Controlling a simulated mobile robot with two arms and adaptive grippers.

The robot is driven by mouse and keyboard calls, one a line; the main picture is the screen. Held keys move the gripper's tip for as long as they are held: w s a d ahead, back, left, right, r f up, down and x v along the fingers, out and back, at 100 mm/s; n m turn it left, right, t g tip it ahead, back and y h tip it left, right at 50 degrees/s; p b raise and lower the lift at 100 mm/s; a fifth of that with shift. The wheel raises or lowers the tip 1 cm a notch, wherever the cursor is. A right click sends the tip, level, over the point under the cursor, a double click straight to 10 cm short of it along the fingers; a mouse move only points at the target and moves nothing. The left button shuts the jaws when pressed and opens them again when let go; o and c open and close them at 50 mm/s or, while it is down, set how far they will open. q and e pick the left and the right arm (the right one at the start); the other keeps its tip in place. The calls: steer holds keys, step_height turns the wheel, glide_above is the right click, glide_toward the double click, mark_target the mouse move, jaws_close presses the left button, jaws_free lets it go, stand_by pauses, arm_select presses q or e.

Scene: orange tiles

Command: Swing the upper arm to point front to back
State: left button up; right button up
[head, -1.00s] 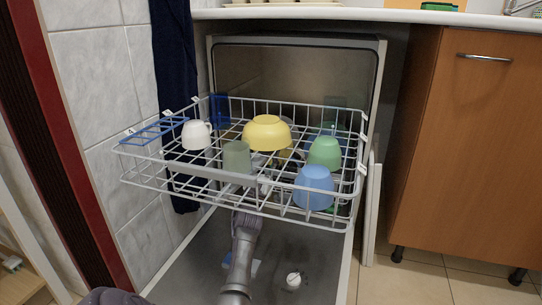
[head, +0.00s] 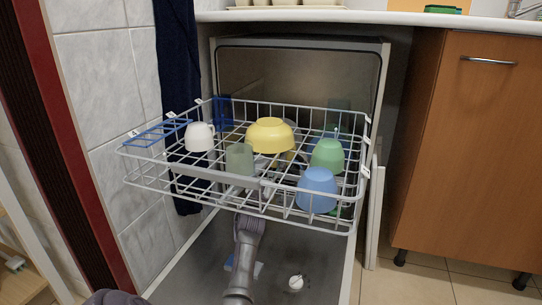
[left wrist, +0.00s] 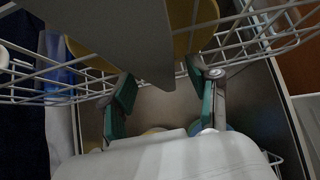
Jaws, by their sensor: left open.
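The upper spray arm (left wrist: 128,38) is a dark grey flat piece in the left wrist view. It hangs below the upper rack (left wrist: 262,42) and tapers to a point between the fingers. My right gripper is not in view.
The rack holds a white cup (head: 199,137), a yellow bowl (head: 270,135), a grey-green cup (head: 239,159), a green cup (head: 328,155) and a blue cup (head: 317,190). The dishwasher door (head: 325,262) lies open below. A wooden cabinet (head: 466,160) stands right, a tiled wall left.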

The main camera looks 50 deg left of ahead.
arm_select(q)
steer(key=v, duration=1.1)
steer(key=shift+s+f, duration=0.2)
steer(key=shift+f, duration=0.15)
steer(key=shift+d, duration=0.1)
